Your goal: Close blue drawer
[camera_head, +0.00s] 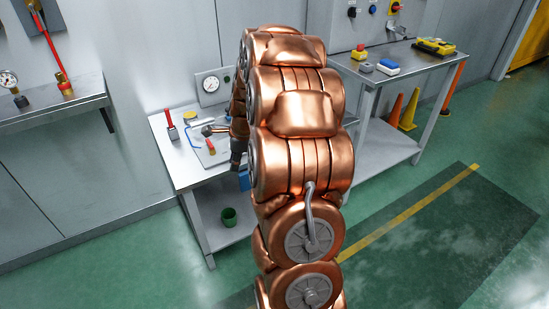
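A small blue patch (244,181), which may be part of the blue drawer, shows under the edge of the left metal workbench (190,172). Most of it is hidden behind my copper arm, so I cannot tell how far it is open. My gripper (237,160) is a dark grey shape at the bench's front edge, just above the blue patch. It is small and partly covered by my arm. I cannot see whether its fingers are open or shut, or whether it touches the blue part.
Tools and a gauge (211,84) are on or behind the left bench. A green cup (229,216) stands on its lower shelf. The green floor in front is clear.

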